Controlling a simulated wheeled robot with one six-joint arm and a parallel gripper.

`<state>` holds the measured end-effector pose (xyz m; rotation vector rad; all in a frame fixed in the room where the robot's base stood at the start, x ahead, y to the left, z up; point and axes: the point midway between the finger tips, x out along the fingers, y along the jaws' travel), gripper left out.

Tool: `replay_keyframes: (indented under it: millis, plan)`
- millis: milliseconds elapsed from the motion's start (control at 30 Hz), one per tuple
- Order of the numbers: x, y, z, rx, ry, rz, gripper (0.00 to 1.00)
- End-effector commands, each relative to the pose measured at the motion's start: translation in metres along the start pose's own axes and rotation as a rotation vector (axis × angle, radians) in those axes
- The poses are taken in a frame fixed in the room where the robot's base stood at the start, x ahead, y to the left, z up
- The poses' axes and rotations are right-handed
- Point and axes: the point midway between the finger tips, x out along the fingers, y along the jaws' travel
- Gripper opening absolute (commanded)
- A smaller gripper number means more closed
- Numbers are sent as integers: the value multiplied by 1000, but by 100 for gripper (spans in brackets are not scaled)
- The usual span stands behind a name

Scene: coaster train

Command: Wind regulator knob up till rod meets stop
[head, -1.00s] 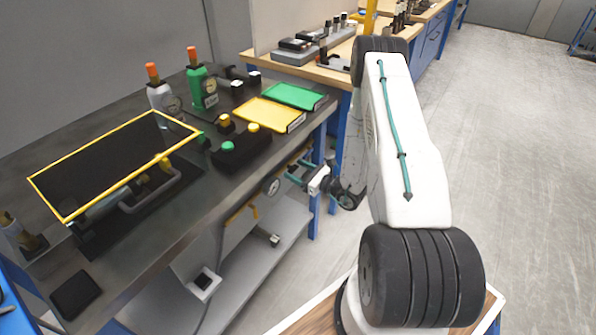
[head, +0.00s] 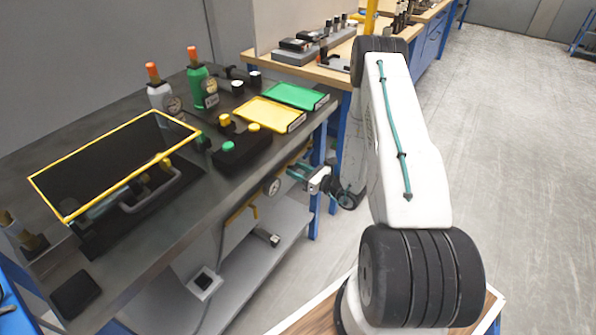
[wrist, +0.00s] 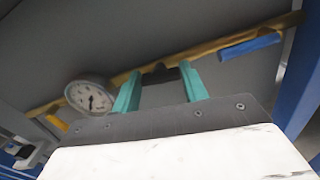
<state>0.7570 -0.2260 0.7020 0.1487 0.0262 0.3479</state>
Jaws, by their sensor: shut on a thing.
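My gripper (head: 298,172) is low beside the dark bench's right end, below the top. In the wrist view its two teal fingers (wrist: 160,76) stand either side of a dark knob (wrist: 160,71), the regulator knob, and are shut on it. The knob sits at a yellow pipe (wrist: 215,44). A round white-faced gauge (wrist: 90,97) is left of the fingers; it also shows in the head view (head: 272,186). In the head view the fingers hide the knob. I cannot make out the rod or the stop clearly.
A yellow-edged frame (head: 112,143) over a dark fixture stands on the bench. Two bottle-like units, green (head: 200,87) and grey (head: 161,97), stand behind. Yellow (head: 268,112) and green (head: 296,96) trays lie near the right end. A blue leg (head: 318,195) is close to my gripper. Open floor lies right.

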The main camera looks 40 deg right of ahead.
Motion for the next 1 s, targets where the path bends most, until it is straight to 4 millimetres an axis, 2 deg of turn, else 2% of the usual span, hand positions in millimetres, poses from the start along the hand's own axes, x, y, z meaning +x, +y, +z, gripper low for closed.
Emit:
replay_keyframes:
  millis: [600,1000]
  plan:
    - [-1,-2,-1,484,0,-2,21]
    - [-1,-2,-1,626,0,-3,21]
